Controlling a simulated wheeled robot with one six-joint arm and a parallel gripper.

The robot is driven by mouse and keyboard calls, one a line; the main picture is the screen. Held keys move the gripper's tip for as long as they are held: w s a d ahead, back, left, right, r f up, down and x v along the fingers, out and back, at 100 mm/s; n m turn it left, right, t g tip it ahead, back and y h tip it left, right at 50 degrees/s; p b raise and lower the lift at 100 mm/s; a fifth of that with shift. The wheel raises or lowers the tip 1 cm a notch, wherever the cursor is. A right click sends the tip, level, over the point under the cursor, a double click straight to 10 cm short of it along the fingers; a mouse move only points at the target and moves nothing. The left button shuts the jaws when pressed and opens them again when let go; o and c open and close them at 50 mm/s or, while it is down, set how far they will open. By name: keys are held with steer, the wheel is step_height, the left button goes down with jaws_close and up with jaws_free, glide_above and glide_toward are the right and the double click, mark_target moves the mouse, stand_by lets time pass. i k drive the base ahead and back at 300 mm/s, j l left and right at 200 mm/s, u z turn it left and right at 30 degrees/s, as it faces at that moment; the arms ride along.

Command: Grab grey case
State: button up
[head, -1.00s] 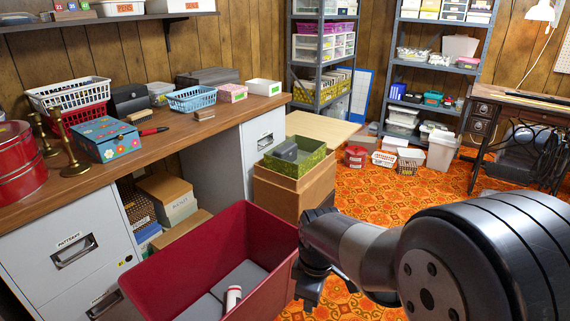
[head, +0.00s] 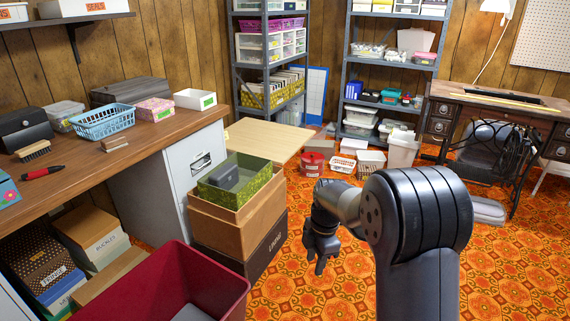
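A small dark grey case (head: 224,177) sits inside a green patterned open box (head: 246,187). That box stands on top of stacked brown cartons (head: 232,228) beside the desk's end. A larger dark grey case (head: 130,91) lies on the desk against the wall. My gripper (head: 321,262) hangs over the orange floor, pointing down, right of the cartons and apart from both cases. I see nothing held in it, but its fingers are too small and dark to tell their opening.
A red open bin (head: 165,285) is low in front. The wooden desk (head: 150,142) with baskets and boxes runs along the left. Shelves (head: 385,75) and a treadle sewing table (head: 495,100) stand behind. The patterned floor (head: 340,285) is clear around my arm.

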mark_target(226, 177)
steer(key=i+l+z, duration=0.25)
steer(key=i, duration=0.35)
steer(key=i+l+z, duration=0.25)
steer(key=i, duration=0.35)
steer(key=i+j+u, duration=0.15)
steer(key=u, duration=0.3)
steer(key=i+u, duration=0.5)
steer(key=i+l+u, duration=0.1)
steer(key=u, duration=0.35)
steer(key=i+j+u, duration=0.25)
steer(key=i, duration=0.15)
steer(key=i+u, duration=0.3)
steer(key=i+l, duration=0.05)
steer(key=i, duration=0.05)
